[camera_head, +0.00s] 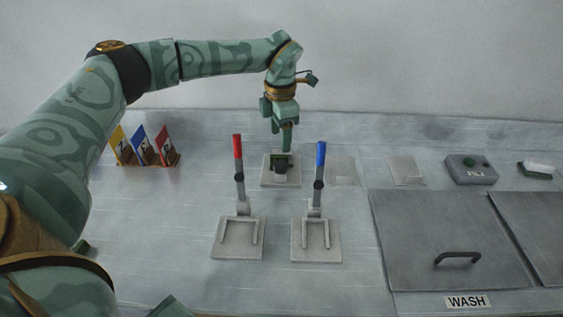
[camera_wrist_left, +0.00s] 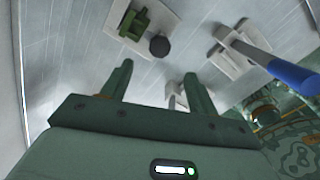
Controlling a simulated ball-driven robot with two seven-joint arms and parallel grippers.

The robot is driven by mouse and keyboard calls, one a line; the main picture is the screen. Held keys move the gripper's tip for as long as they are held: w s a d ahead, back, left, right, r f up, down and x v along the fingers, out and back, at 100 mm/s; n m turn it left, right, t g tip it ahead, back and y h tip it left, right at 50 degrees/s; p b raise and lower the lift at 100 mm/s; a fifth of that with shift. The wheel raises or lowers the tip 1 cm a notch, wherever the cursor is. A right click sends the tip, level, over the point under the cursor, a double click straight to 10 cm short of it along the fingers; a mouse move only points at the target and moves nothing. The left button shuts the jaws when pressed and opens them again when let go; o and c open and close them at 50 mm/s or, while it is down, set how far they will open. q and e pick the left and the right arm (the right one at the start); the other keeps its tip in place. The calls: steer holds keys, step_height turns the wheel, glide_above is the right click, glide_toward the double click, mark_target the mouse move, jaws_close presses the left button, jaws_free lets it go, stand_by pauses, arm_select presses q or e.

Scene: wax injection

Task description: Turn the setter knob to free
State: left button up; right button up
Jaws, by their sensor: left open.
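The setter knob, a dark round knob (camera_head: 281,168), stands on a pale square plate (camera_head: 267,179) at the back middle of the counter. In the left wrist view the knob (camera_wrist_left: 159,46) sits beside a small green block (camera_wrist_left: 134,22) on that plate. My left gripper (camera_head: 285,148) points down just above and behind the knob in the head view and partly overlaps the green block there. In the left wrist view its two fingers (camera_wrist_left: 160,82) are apart with nothing between them, and the knob lies beyond the tips. I cannot see my right gripper.
A red-handled lever (camera_head: 238,155) and a blue-handled lever (camera_head: 320,160) stand upright in front of the knob, on either side. Yellow, blue and red cards (camera_head: 143,146) stand at left. At right are a button box (camera_head: 470,169), a brush (camera_head: 537,168) and the WASH lid (camera_head: 430,225).

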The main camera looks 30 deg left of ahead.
mark_target(281, 164)
arm_select(q)
step_height(281, 164, down, 9)
steer(key=shift+r+b, duration=0.1)
steer(key=shift+b, duration=0.9)
steer(key=shift+w+f, duration=0.1)
steer(key=shift+f, duration=0.25)
steer(key=shift+c, duration=0.7)
steer(key=c, duration=0.9)
